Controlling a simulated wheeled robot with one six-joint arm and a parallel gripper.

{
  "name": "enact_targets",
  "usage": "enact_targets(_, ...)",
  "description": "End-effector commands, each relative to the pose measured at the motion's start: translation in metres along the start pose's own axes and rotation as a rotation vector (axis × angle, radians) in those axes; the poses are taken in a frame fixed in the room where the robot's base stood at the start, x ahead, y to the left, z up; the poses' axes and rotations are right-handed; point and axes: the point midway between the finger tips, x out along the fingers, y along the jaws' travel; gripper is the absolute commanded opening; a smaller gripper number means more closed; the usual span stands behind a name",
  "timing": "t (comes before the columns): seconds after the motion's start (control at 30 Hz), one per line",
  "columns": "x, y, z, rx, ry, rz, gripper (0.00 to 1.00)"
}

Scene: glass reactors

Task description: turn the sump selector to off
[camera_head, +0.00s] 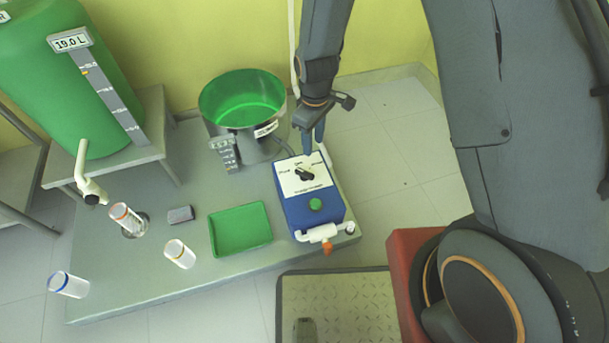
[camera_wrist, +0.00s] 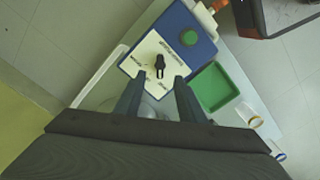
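The sump selector is a black knob (camera_head: 305,174) on the white top panel of a blue box (camera_head: 318,206). It also shows in the wrist view as a black knob (camera_wrist: 160,64), with its long part lying roughly up and down in the picture. The printing around it is too small to read surely, so I cannot tell its setting. My gripper (camera_head: 313,143) is just behind the knob in the head view. In the wrist view my gripper (camera_wrist: 158,86) is open and empty, its fingers apart on either side below the knob, not visibly touching it.
A green button (camera_head: 315,204) and white pipe (camera_head: 318,233) with an orange part are at the box's front. A metal pot with green inside (camera_head: 240,98) stands behind left. A green tray (camera_head: 240,229) lies left.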

Motion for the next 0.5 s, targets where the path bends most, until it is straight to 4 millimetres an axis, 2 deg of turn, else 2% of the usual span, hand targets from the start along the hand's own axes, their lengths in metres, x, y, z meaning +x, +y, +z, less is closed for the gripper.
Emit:
enact_targets(0.03,0.03,-0.001,-0.008,-0.035,-0.003,-0.002,0.36)
enact_targets(0.13,0.059,-0.002,-0.019,-0.089,-0.001,-0.001,0.36)
enact_targets(0.2,0.072,-0.003,-0.023,-0.113,-0.001,0.0,0.36)
enact_targets(0.5,0.106,-0.004,-0.027,-0.137,-0.001,0.0,0.36)
